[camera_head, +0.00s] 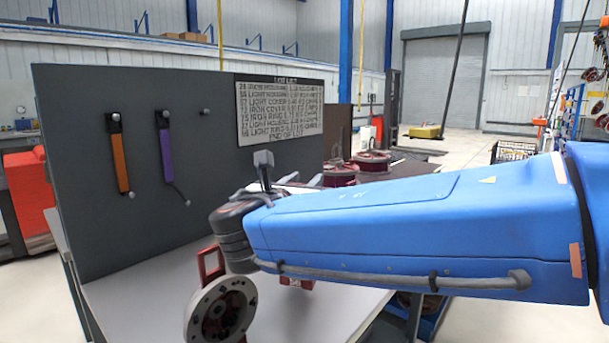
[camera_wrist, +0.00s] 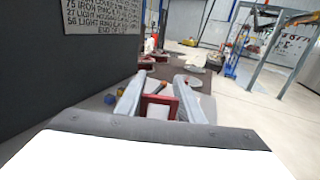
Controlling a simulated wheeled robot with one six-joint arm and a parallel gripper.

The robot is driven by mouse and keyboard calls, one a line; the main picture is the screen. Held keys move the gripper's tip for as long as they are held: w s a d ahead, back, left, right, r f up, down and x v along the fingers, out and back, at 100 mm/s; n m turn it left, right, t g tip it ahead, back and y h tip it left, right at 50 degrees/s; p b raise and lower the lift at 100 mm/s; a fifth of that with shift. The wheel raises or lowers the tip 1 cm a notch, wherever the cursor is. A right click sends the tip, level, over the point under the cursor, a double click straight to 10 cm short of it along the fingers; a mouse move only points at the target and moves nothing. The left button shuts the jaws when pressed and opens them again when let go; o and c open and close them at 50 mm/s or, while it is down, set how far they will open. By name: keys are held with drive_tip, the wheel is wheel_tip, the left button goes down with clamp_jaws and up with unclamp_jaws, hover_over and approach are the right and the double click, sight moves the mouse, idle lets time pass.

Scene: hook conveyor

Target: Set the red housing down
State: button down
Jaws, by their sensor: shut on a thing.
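The red housing (camera_wrist: 173,107), a squarish red frame with a pale inside, sits between the two grey fingers of my gripper (camera_wrist: 161,82) in the wrist view. My gripper is shut on it. In the head view my blue arm hides most of the gripper and the housing. A small red part (camera_head: 297,284) shows just below the arm, over the pale tabletop (camera_head: 150,295). I cannot tell whether the housing touches the table.
A dark upright panel (camera_head: 80,170) stands along the left, with an orange tool (camera_head: 120,165), a purple tool (camera_head: 166,153) and a list sign (camera_head: 280,108). Dark red round parts (camera_head: 372,160) stand farther along. The near tabletop has bare room. Open floor lies right.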

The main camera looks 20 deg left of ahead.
drive_tip(key=shift+f, duration=1.5)
drive_tip(key=c, duration=1.2)
unclamp_jaws()
drive_tip(key=shift+f, duration=0.2)
drive_tip(key=shift+r, duration=0.15)
drive_tip(key=s, duration=1.2)
